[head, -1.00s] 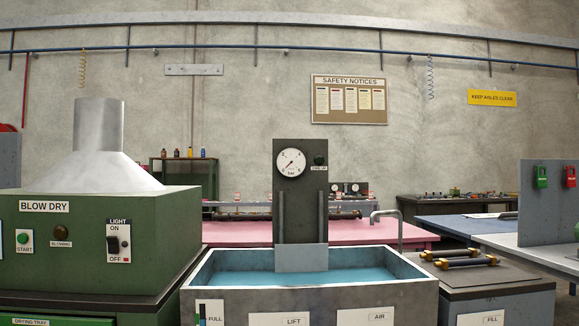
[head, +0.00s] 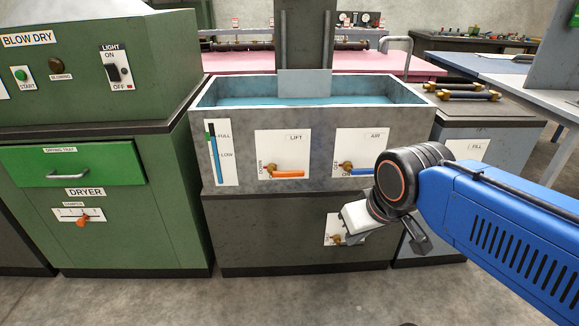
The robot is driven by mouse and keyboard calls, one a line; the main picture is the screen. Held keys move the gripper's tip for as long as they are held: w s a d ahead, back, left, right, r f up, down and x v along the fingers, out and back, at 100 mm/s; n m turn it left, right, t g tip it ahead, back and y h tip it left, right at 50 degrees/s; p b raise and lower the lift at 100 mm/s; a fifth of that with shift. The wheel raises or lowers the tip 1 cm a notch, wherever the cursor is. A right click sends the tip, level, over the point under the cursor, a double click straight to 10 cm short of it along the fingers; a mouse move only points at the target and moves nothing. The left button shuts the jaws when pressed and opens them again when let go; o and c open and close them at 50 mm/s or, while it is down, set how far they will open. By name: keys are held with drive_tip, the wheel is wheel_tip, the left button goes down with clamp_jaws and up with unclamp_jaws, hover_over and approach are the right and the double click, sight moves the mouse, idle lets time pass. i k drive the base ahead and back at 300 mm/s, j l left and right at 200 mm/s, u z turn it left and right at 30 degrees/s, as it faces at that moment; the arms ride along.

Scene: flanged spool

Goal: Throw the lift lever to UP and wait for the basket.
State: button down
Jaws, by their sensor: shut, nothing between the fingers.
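The lift lever (head: 288,174) is an orange handle on a brass pivot, low on the white LIFT panel (head: 283,145) on the tank's front. It lies roughly level, pointing right. The panel's position lettering is too small to read surely. My gripper (head: 347,221) is shut and empty, below and right of the lift lever and apart from it, in front of the lower cabinet. The basket cannot be made out. A pale plate (head: 304,84) sits on the dark lift column (head: 304,35) at the back of the tank (head: 225,172), which holds blue liquid (head: 300,100).
The AIR panel (head: 363,142) with a blue lever (head: 357,172) is just right of the LIFT panel, near my wrist. A small panel with a brass valve (head: 335,238) is partly hidden by my gripper. The green dryer (head: 125,225) stands left. Floor in front is clear.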

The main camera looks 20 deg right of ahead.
sight(271, 168)
drive_tip(key=z, duration=1.5)
drive_tip(key=k+j, duration=0.5)
drive_tip(key=k+z, duration=0.05)
drive_tip(key=k, duration=0.05)
